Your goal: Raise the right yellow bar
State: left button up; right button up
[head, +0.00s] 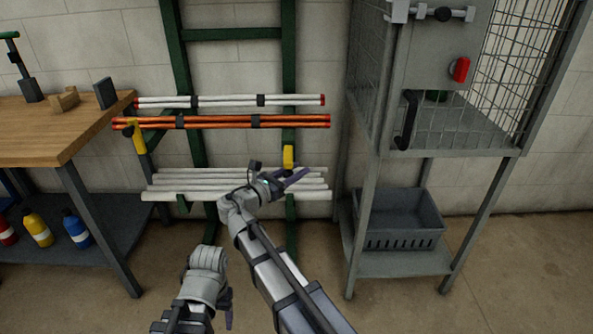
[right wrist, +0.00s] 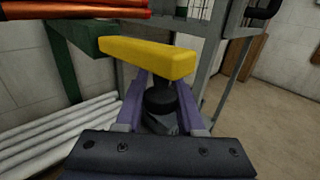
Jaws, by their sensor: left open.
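The right yellow bar (head: 288,156) is mounted low on the right green upright of the rack. In the right wrist view it fills the upper middle as a thick yellow block (right wrist: 150,60), with a dark round part (right wrist: 160,99) below it. My right gripper (head: 298,176) is just below and beside this bar. Its purple fingers (right wrist: 160,95) stand apart on either side of the dark part; whether they press on it I cannot tell. The left yellow bar (head: 138,138) is tilted on the left side. My left gripper (head: 229,307) is low in front, empty and away from the rack.
The rack holds white tubes (head: 220,102), orange tubes (head: 270,121) and a lower stack of white tubes (head: 170,185). A wooden bench (head: 50,130) stands left. A wire cage stand (head: 367,210) with a grey crate (head: 400,240) stands close on the right.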

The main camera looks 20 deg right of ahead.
grip_shut()
dwell(0.9)
